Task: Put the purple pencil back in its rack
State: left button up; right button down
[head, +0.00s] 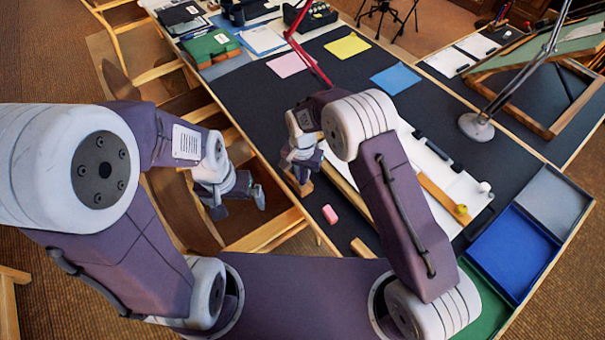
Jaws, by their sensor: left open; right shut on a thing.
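My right gripper (300,176) is low over the near left edge of the dark desk, just above a small wooden block (297,187) that may be the pencil rack. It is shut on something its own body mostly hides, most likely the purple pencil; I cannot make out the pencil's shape. Whether the pencil touches or sits in the block cannot be told.
A pink eraser (330,214) and another wooden piece (362,248) lie on the near desk. A white sheet (440,180) lies behind my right arm. A blue tray (512,254) stands at right, and a lamp base (477,127) further back. Wooden chairs (265,229) border the left.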

jog(key=shift+f, duration=0.3)
jog(key=c, duration=1.4)
grip_release()
jog(key=shift+o, duration=0.2)
notch_tip(320, 180, up, 9)
jog(key=shift+r, duration=0.1)
